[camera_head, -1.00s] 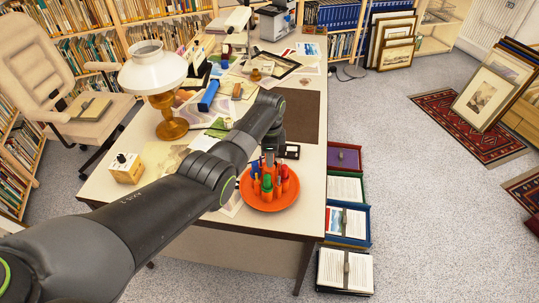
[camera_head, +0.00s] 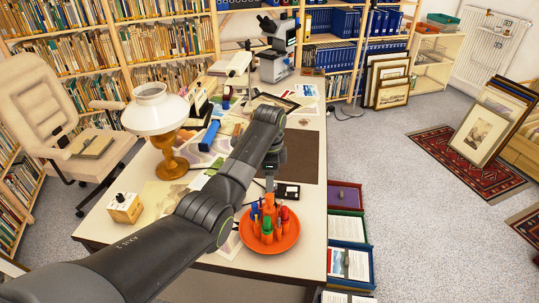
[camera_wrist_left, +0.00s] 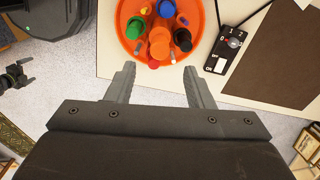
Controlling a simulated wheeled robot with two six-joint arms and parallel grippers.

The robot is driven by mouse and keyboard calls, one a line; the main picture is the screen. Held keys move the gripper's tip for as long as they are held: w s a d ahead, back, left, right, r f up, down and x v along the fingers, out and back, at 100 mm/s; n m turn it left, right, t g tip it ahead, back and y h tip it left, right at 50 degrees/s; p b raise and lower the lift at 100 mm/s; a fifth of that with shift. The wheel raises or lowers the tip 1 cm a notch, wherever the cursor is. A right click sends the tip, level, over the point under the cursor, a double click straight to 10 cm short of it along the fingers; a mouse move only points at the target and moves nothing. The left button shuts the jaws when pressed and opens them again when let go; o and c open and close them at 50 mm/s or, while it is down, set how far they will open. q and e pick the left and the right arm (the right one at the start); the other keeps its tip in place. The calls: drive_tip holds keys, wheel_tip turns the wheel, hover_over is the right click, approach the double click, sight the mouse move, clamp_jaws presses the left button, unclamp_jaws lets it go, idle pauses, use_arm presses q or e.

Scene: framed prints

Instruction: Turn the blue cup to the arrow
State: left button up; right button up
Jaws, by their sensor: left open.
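An orange round dish (camera_head: 270,244) on the desk holds several upright coloured cylinders. I make out no arrow. My left gripper (camera_head: 269,185) hangs pointing down, just behind and above the dish. In the left wrist view its two fingers (camera_wrist_left: 159,88) are apart with nothing between them. The dish lies beyond their tips.
A black box with a knob (camera_wrist_left: 227,48) lies beside the dish. A lamp (camera_head: 158,118), a small wooden box with a black knob (camera_head: 125,207) and a brown mat (camera_head: 302,155) are on the desk.

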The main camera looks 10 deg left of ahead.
use_arm(q)
wheel_tip(320, 180, up, 9)
drive_tip(key=shift+f, duration=0.2)
idle(0.4)
